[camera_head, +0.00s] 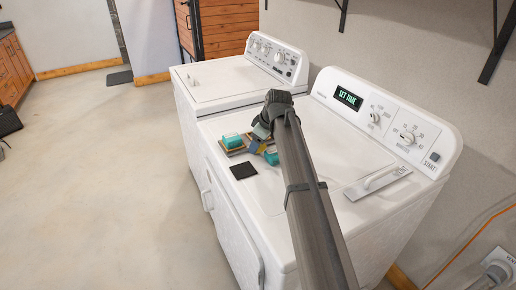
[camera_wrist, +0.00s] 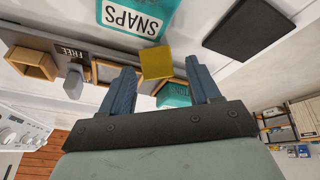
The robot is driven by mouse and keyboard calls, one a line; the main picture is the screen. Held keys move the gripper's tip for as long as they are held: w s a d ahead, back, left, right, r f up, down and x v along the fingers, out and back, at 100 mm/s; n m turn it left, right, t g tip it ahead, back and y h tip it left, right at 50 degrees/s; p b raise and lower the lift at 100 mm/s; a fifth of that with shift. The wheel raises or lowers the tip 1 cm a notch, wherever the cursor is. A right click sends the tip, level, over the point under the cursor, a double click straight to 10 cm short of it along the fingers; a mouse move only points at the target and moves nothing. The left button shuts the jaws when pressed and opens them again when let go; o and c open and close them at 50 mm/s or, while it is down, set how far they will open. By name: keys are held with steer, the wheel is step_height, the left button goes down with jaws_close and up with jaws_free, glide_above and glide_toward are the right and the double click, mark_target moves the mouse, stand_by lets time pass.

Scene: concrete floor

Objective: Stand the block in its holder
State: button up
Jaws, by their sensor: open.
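A yellow block (camera_wrist: 156,62) shows in the wrist view between the tips of my gripper (camera_wrist: 163,76). The blue fingers are apart, with visible gaps to the block on both sides. In the head view my gripper (camera_head: 257,142) is low over the left machine-top items, and my arm hides part of them. A wooden holder (camera_wrist: 35,62) with several open compartments runs behind the fingers in the wrist view; it shows in part in the head view (camera_head: 236,152). I cannot tell whether the block touches the holder.
A teal SNAPS box (camera_wrist: 138,14) and a black square pad (camera_wrist: 248,28) lie near the holder; the pad also shows in the head view (camera_head: 243,170). A grey piece (camera_wrist: 73,83) and a FREE label (camera_wrist: 71,53) are at the holder. The white dryer top (camera_head: 325,155) is mostly clear.

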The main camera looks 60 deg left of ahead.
steer(key=shift+x, duration=0.85)
steer(key=shift+c, duration=0.4)
